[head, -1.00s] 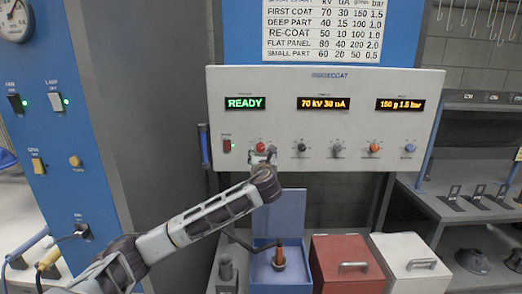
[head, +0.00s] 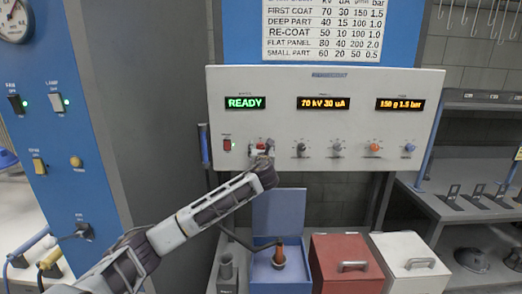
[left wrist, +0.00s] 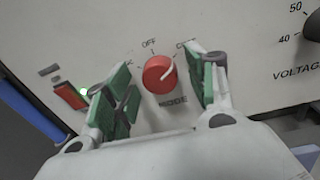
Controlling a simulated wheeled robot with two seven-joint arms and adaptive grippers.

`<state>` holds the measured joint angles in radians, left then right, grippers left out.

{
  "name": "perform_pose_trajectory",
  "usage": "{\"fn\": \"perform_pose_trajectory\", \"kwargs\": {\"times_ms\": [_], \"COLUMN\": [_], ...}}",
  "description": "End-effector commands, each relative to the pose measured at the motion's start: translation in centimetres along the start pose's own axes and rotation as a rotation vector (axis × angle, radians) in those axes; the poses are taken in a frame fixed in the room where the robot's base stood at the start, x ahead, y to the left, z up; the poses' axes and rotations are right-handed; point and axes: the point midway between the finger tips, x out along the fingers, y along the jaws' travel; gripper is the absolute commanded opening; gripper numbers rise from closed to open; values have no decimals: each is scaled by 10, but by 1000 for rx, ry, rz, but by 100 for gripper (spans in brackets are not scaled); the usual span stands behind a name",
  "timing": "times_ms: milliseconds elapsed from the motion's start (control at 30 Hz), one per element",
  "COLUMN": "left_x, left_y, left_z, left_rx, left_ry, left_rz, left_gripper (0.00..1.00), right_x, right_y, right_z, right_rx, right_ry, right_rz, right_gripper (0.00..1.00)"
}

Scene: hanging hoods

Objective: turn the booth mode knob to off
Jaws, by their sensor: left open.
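The red mode knob (left wrist: 159,74) sits on the white control panel (left wrist: 262,30) in the left wrist view. Its white pointer line points up and right, toward a label beginning with C that a finger partly covers. The OFF label (left wrist: 149,43) is above the knob, left of the pointer. Another label at the left is mostly hidden by a finger. My left gripper (left wrist: 165,84) is open, its green-padded fingers on either side of the knob with gaps visible. In the head view my left gripper (head: 262,150) is at the panel and largely covers the knob. My right gripper is not in view.
A red rocker switch (left wrist: 71,95) with a green light is close to the left finger. More knobs (head: 337,149) line the panel to the right. The green display (head: 245,103) reads READY. Below stand an open blue box (head: 277,211), a red box (head: 346,272) and a white box (head: 404,250).

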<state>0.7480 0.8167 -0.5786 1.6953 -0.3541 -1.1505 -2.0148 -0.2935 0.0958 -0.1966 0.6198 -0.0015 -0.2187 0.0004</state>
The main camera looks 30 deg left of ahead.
Motion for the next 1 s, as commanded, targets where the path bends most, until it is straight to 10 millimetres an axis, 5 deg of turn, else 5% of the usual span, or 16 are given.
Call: {"fn": "perform_pose_trajectory", "kwargs": {"times_ms": [167, 500, 1000], "left_x": [0, 0, 0], "left_y": [0, 0, 0], "left_z": [0, 0, 1], "left_rx": [0, 0, -89], "left_ry": [0, 0, 6], "left_rz": [0, 0, -1], "left_gripper": [53, 10, 10], "right_x": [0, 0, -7], "right_y": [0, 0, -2], "right_z": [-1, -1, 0], "right_rx": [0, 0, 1], "right_ry": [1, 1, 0], "right_rz": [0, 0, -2], "right_gripper": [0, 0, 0]}}
